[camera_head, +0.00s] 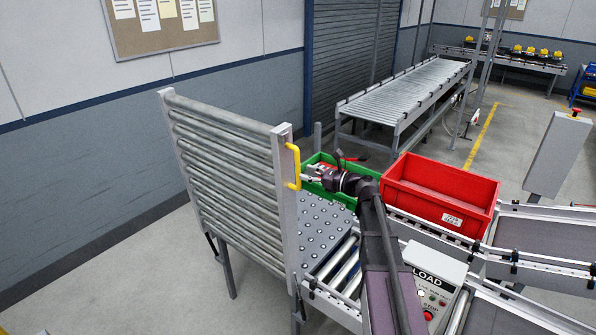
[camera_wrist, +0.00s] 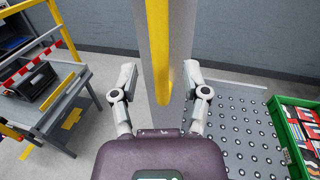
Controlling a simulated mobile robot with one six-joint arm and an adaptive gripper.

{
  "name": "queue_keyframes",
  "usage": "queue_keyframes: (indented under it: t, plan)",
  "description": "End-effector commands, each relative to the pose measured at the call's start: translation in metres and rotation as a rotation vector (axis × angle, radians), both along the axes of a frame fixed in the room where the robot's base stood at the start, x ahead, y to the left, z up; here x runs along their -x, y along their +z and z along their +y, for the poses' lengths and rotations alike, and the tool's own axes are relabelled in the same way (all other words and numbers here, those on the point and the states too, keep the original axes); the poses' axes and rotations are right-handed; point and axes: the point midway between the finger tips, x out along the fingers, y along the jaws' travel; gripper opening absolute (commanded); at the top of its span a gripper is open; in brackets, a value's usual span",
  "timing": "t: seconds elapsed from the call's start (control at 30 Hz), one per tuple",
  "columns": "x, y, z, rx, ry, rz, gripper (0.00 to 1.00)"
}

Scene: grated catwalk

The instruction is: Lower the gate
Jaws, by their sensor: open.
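The gate (camera_head: 235,180) is a section of grey rollers in a frame, standing upright at the left end of the conveyor. A yellow handle (camera_head: 292,167) is fixed to its right side post. My gripper (camera_head: 305,174) is just right of the handle, with my arm reaching up from the bottom. In the wrist view my gripper (camera_wrist: 160,78) is open, one finger on each side of the yellow handle (camera_wrist: 158,45) and the grey post (camera_wrist: 182,40) behind it. I cannot tell whether the fingers touch the handle.
A ball-studded table (camera_head: 322,228) lies right of the gate, with a green crate (camera_head: 315,160) on it. A red crate (camera_head: 440,190) stands on the conveyor to the right. A LOAD control box (camera_head: 432,275) is near my arm. Open floor lies left of the gate.

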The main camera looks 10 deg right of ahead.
Motion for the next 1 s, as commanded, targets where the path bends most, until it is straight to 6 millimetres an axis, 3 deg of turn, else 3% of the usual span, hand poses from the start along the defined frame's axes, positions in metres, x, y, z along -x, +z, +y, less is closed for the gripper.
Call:
queue_keyframes:
  t: [0.3, 0.73, 0.93, 1.0]
  plan:
    - [-0.020, 0.000, 0.026, 0.000, 0.000, 0.000, 0.59]
    - [-0.022, 0.000, 0.030, 0.000, 0.000, 0.000, 0.59]
    - [-0.022, 0.000, 0.030, 0.000, 0.000, 0.000, 0.00]
    - [-0.022, 0.000, 0.030, 0.000, 0.000, 0.000, 0.00]
